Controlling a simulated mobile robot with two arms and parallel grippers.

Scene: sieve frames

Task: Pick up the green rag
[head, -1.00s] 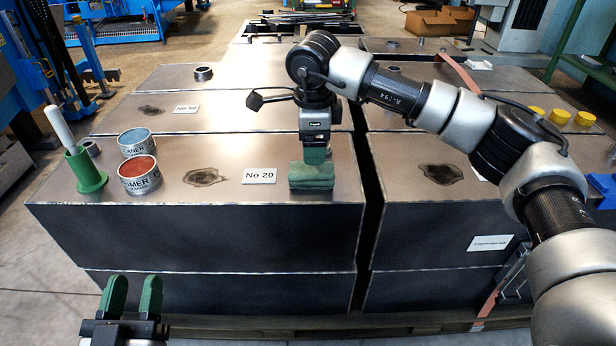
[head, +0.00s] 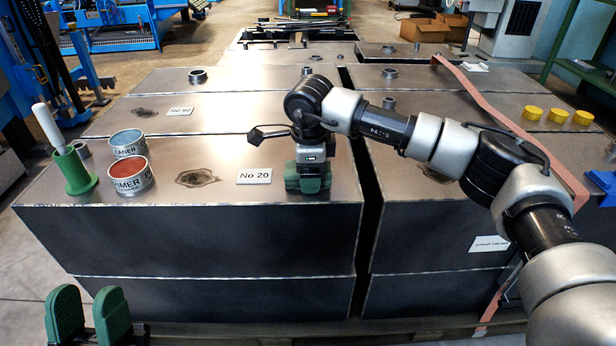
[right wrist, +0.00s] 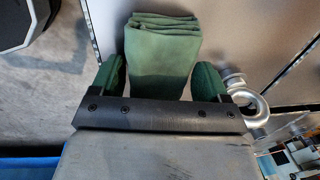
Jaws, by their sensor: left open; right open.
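The green rag (right wrist: 162,50) is a folded pad on the metal block's top. In the right wrist view it lies between the two green fingers of my right gripper (right wrist: 160,78), which are apart on either side of it; I cannot tell whether they touch it. In the head view my right gripper (head: 308,184) points down at the block's front right, beside the No 20 label, and largely hides the rag. My left gripper (head: 89,315) is open and empty at the lower left, in front of the block and far from the rag.
A blue-topped can (head: 128,143), a red-topped can (head: 132,175) and a green holder with a white stick (head: 76,170) stand at the block's left. A No 20 label (head: 254,176) lies left of the rag. Yellow caps (head: 557,115) sit at the right.

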